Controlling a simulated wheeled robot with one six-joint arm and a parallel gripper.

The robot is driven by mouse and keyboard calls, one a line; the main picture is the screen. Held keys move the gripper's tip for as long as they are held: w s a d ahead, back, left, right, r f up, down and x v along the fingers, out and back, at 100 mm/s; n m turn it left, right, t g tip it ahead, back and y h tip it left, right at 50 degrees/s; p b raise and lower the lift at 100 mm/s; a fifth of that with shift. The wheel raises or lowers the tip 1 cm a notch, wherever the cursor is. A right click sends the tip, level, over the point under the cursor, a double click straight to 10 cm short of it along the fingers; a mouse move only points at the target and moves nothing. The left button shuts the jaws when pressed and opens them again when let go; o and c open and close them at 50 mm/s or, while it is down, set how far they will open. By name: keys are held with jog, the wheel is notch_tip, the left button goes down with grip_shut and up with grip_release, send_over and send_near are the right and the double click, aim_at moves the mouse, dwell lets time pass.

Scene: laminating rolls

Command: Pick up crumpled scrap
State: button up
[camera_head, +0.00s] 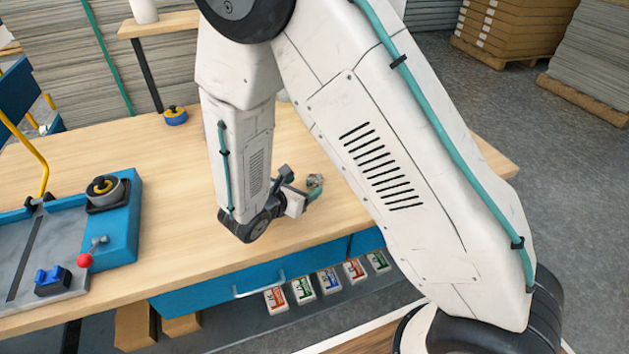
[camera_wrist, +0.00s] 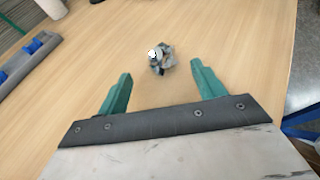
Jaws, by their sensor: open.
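The crumpled scrap (camera_wrist: 160,58) is a small grey, wrinkled lump on the wooden table. In the wrist view it lies just beyond my gripper (camera_wrist: 158,88), roughly between the lines of the two green fingers. My gripper is open, with nothing between its fingers. In the head view the scrap (camera_head: 315,181) shows as a small grey lump at the fingertips of my gripper (camera_head: 314,190), near the right part of the table. My arm hides part of the table in that view. I cannot tell the exact gap between fingers and scrap.
A blue machine with a red knob (camera_head: 84,260) stands at the table's left. A yellow-and-blue roll (camera_head: 175,115) sits near the back edge. A white cylinder stands on a small wooden shelf (camera_head: 158,24). Several small boxes (camera_head: 302,288) lie below the table. Table around the scrap is clear.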

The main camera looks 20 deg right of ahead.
aim_at(309, 183)
jog(key=x, duration=0.4)
jog(key=shift+d+f, duration=0.15)
jog(key=shift+d, duration=0.1)
jog(key=shift+c, duration=0.3)
jog(key=c, duration=1)
